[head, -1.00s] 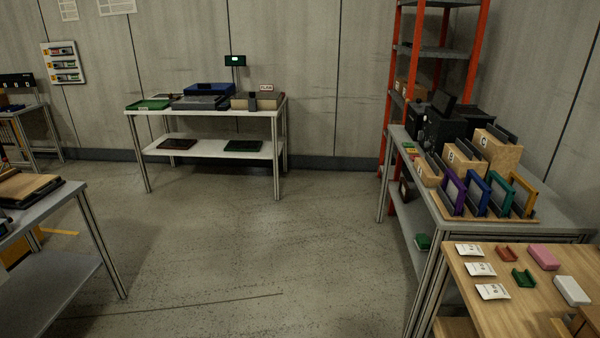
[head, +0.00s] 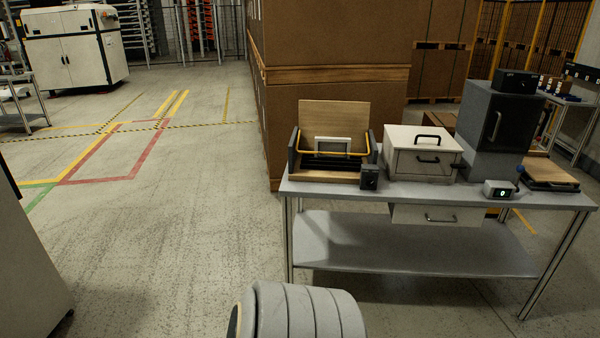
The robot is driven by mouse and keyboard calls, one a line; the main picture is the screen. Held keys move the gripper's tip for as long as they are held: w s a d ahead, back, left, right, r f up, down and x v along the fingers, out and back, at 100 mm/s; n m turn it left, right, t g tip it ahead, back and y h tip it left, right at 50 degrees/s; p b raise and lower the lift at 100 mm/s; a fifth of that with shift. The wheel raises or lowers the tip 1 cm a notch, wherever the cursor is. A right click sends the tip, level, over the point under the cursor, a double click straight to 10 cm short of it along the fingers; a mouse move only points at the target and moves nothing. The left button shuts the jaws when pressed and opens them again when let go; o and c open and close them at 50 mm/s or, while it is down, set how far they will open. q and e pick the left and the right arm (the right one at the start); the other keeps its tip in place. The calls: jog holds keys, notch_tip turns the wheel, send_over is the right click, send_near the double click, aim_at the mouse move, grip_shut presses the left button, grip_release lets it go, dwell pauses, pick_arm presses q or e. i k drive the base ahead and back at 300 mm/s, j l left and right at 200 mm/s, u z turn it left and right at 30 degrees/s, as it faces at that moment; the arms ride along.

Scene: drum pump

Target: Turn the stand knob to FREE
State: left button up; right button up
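I cannot make out any stand knob or a FREE marking in the head view. No drum pump is recognisable either. Neither of my grippers is in view. A grey banded rounded part (head: 300,310) shows at the bottom centre, with no fingers visible on it; it looks like a link of my own arm.
A grey bench (head: 330,188) at right carries a wooden-backed box (head: 335,125), a white drawer box (head: 422,155), a dark cabinet (head: 490,120) and a small display (head: 498,189). Cardboard stacks (head: 335,45) stand behind. A white machine (head: 72,48) is far left. Floor at left is clear.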

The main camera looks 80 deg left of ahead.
aim_at(370, 182)
jog(key=u, duration=2.25)
